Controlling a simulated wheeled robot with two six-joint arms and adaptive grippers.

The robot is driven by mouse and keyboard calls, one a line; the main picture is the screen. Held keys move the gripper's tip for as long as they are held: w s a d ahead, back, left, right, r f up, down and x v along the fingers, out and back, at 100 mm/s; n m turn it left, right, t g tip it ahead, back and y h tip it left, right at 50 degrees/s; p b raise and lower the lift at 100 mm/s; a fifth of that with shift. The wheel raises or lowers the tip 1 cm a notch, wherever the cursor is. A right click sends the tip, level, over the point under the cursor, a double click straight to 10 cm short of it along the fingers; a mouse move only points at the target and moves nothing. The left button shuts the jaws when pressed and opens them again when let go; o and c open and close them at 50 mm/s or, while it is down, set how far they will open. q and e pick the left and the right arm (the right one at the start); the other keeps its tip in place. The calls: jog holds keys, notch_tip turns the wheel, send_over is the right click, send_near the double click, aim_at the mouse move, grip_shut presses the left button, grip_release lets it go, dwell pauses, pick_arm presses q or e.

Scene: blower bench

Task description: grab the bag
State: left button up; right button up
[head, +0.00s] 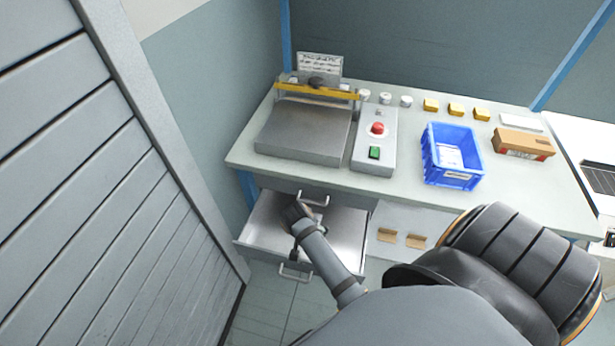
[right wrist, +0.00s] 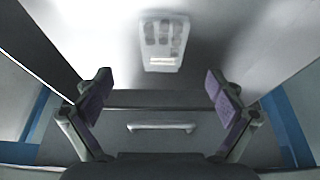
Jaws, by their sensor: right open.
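A pale, flat bag (right wrist: 163,45) with several grey spots and a light label strip lies on the drawer floor in the right wrist view. I cannot make it out in the head view. My right gripper (right wrist: 160,88) is open, its two dark fingers spread wide with nothing between them. The bag is beyond the fingertips, near the middle, apart from them. In the head view my right gripper (head: 297,213) is over the open metal drawer (head: 345,225), at its left part, and my wrist hides some of the drawer floor. My left gripper is in neither view.
The bench top (head: 420,190) above the drawer carries a sealer (head: 305,130), a control box (head: 375,140), a blue bin (head: 452,155) and a brown carton (head: 523,144). A slatted grey wall (head: 110,180) stands on the left. A handle (right wrist: 160,128) shows below the fingers.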

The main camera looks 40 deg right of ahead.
jog(key=x, duration=0.2)
jog(key=shift+w+d+f, duration=0.15)
jog(key=shift+w+f, duration=0.05)
jog(key=shift+f, duration=0.15)
jog(key=shift+w+d+f, duration=0.1)
jog(key=shift+f, duration=0.1)
jog(key=shift+w+f, duration=0.1)
jog(key=shift+f, duration=0.4)
jog(key=x, duration=0.4)
jog(key=shift+w+b, duration=0.1)
jog(key=shift+b, duration=0.25)
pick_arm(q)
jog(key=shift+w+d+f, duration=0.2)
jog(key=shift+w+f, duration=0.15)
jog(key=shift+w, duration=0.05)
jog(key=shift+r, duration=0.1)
pick_arm(e)
jog(key=shift+f, duration=0.2)
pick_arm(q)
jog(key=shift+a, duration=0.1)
pick_arm(e)
jog(key=shift+c, duration=0.2)
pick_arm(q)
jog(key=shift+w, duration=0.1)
pick_arm(e)
jog(key=c, duration=1.3)
